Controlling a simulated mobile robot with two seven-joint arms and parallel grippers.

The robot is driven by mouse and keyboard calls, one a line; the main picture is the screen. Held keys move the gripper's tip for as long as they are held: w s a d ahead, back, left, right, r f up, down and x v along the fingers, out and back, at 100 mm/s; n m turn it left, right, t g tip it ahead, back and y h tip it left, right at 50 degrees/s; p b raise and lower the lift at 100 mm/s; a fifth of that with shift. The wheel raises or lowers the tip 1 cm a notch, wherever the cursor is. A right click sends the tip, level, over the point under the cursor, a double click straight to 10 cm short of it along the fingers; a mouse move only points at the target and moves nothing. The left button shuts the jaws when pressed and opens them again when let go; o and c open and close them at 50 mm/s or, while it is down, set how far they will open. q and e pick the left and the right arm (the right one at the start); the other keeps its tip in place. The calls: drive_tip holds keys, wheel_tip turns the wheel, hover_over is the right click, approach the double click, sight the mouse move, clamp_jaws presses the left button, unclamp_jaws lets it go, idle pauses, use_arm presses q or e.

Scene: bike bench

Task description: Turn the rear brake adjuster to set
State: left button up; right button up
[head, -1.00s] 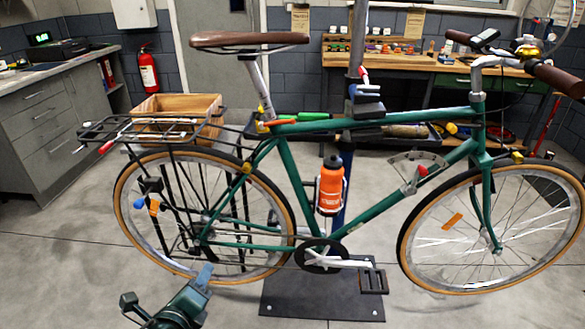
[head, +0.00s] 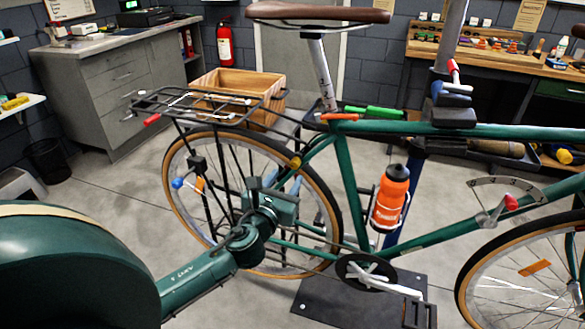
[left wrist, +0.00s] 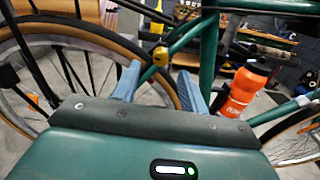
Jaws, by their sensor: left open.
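A small yellow knob (head: 294,161) sits on the green seat stay beside the top of the rear wheel; it looks like the rear brake adjuster. In the left wrist view the yellow knob (left wrist: 160,56) shows beyond my left fingertips, between them in the picture. My left gripper (head: 277,186) is in front of the rear wheel, a little below the knob. In the left wrist view my left gripper (left wrist: 159,72) has its two blue fingers apart with nothing held. I see no contact with the knob. My right gripper is not in view.
The rear wheel (head: 167,190), rack (head: 165,100) and green frame (head: 350,185) are close around my left gripper. An orange bottle (head: 391,200) is on the frame to the right. A red-tipped lever (head: 509,201) is further right.

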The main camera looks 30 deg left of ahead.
sight(293, 167)
use_arm(q)
drive_tip(key=x, duration=0.5)
clamp_jaws()
idle(0.4)
drive_tip(key=shift+n, duration=0.4)
